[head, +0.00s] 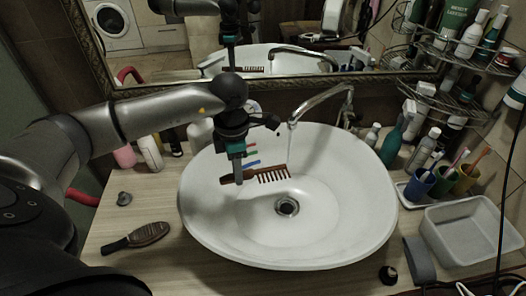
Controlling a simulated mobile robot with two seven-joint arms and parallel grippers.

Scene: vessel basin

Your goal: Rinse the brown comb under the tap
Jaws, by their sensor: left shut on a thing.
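The brown comb (270,174) is held above the white basin (345,235), roughly level, with its teeth pointing down. My left gripper (238,174) is shut on its handle at the left end, and the toothed part reaches right. The tap (322,103) stands behind the basin, and its spout end is above the comb's right end. A faint pale streak runs down from the spout toward the comb; it looks like a thin stream of water. The drain lies below the comb. My right gripper is not in view.
A brown hairbrush (137,238) lies on the counter at left. Coloured cups (443,182) with toothbrushes and a white tub (462,233) stand at right. Several bottles stand behind the basin. A mirror (290,60) closes off the back, and wire shelves (445,75) hang at right.

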